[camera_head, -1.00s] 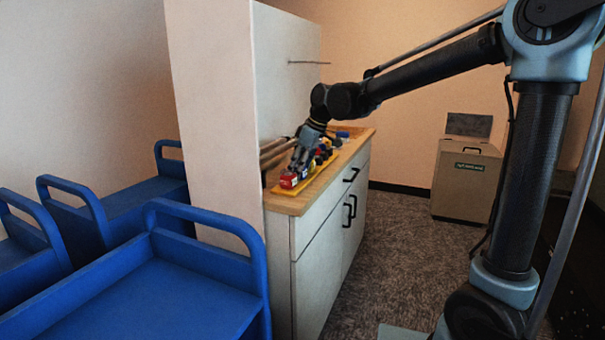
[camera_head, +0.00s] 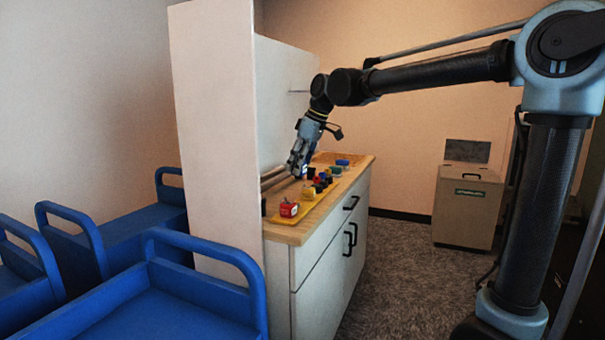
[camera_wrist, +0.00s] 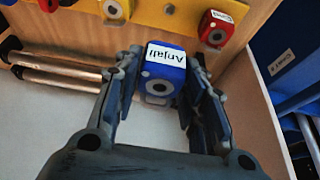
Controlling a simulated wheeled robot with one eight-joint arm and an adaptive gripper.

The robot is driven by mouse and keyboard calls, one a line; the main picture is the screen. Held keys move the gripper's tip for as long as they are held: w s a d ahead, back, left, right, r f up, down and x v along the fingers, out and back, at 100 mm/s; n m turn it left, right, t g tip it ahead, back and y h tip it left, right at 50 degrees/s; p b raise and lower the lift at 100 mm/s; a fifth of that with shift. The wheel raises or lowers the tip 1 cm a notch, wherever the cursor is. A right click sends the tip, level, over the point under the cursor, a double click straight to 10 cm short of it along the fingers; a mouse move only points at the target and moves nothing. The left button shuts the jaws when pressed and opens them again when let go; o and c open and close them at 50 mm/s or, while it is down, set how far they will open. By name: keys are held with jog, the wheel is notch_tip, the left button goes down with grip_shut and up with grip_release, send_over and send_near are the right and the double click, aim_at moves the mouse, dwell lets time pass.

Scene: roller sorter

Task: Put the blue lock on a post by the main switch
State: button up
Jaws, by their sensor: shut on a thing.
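A blue lock (camera_wrist: 160,78) with a white label reading "Anjali" sits between the fingers of my gripper (camera_wrist: 165,80) in the wrist view. My gripper is shut on its sides, and the lock's face with its round keyway shows.
A yellow tray (camera_wrist: 178,14) holds several locks, among them a red lock (camera_wrist: 216,28) and a yellow lock (camera_wrist: 116,10). Metal rods (camera_wrist: 62,76) lie beside it. A tall white panel (camera_head: 213,130) and blue carts (camera_head: 150,300) stand nearby. A beige bin (camera_head: 467,205) stands behind.

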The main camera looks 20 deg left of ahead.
jog(key=shift+r, duration=1.7)
